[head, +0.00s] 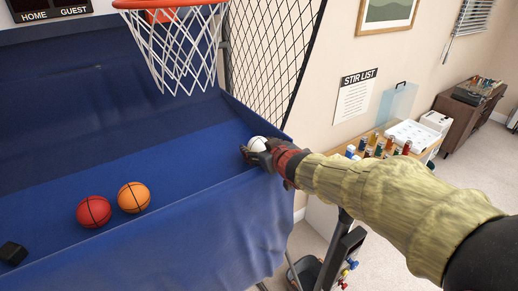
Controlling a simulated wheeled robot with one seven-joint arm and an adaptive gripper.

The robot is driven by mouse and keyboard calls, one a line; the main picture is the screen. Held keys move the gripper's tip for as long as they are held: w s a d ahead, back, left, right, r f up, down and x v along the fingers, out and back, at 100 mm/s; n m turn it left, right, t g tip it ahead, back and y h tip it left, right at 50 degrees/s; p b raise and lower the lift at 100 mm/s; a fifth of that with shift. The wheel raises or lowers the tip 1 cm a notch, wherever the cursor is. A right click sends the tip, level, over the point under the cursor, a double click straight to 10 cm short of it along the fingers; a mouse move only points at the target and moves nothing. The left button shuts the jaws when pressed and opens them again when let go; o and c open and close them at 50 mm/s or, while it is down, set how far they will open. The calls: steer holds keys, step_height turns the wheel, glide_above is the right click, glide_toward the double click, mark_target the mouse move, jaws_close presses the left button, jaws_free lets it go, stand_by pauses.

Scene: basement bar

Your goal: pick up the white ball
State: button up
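The white ball (257,144) is at the right end of the blue ramp of the basketball arcade game. My gripper (250,153) is at the ball, with its dark fingers around the ball's lower side. The ball's lower part is hidden by the fingers. I cannot tell from this view whether the fingers press on the ball or only surround it. My arm reaches in from the right.
A red ball (94,212) and an orange ball (134,197) lie on the blue ramp (190,165) at the left. A small black block (12,253) is at the lower left. A hoop net (172,45) hangs above. A table with bottles (378,148) stands right.

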steer(key=c, duration=0.6)
